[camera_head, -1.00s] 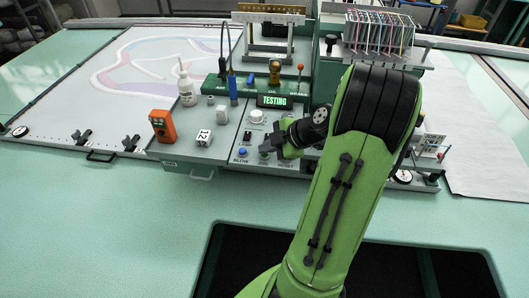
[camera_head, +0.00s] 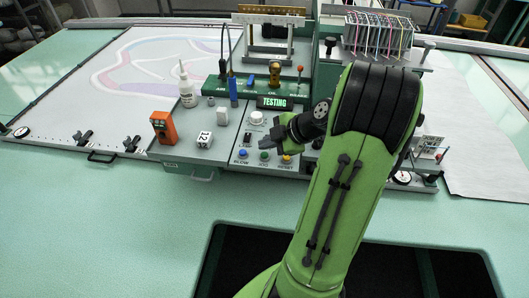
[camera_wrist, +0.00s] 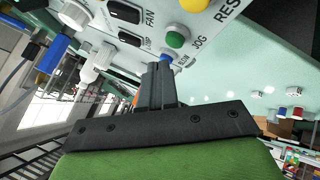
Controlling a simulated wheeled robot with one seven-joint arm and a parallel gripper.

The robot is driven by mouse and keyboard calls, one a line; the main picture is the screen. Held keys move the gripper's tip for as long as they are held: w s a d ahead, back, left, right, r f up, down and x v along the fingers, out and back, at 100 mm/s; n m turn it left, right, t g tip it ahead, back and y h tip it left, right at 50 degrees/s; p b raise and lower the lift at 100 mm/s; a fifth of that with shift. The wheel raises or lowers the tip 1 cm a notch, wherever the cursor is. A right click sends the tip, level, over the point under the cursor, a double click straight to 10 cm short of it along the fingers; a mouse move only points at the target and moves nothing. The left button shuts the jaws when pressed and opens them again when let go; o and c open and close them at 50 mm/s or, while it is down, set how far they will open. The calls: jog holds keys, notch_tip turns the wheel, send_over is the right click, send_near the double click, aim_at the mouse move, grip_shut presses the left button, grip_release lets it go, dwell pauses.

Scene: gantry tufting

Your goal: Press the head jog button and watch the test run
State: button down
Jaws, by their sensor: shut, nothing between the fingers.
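The grey control panel (camera_head: 250,170) carries a green jog button (camera_head: 264,156) between a blue button (camera_head: 242,154) and a yellow reset button (camera_head: 286,159). My gripper (camera_head: 268,143) is shut and empty, just above and behind the green button, apart from it in the picture. In the wrist view the green button (camera_wrist: 175,40) with the JOG label lies past my shut fingertips (camera_wrist: 159,66). The blue button (camera_wrist: 166,57) shows just behind the tips.
A white bottle (camera_head: 185,85), an orange device (camera_head: 162,127) and a white numbered block (camera_head: 204,140) stand left of the buttons. A white knob (camera_head: 256,117) and a black switch (camera_head: 247,137) sit close to my gripper. The green table front (camera_head: 110,220) is clear.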

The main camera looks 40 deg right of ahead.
aim_at(265, 156)
jog(key=shift+r+p, duration=1.25)
jog(key=shift+r, duration=1.15)
jog(key=shift+f, duration=0.1)
jog(key=shift+w+a, duration=0.1)
jog(key=shift+a, duration=0.3)
jog(key=s+a+r+m+g+h, duration=0.1)
jog(key=a+r+m+g, duration=0.15)
jog(key=a, duration=0.55)
jog(key=s+a+r+m+g+h, duration=0.1)
jog(key=s+a+r+m, duration=0.15)
jog(key=a, duration=0.65)
jog(key=s+a+r+m, duration=0.1)
jog(key=s+a+m, duration=0.1)
jog(key=s+m, duration=0.2)
jog(key=s+a+m+h, duration=0.1)
jog(key=s+a+m, duration=0.2)
jog(key=s, duration=0.4)
jog(key=shift+s+a+r+m, duration=0.15)
jog(key=shift+a+r+m, duration=0.15)
jog(key=shift+r+m, duration=0.1)
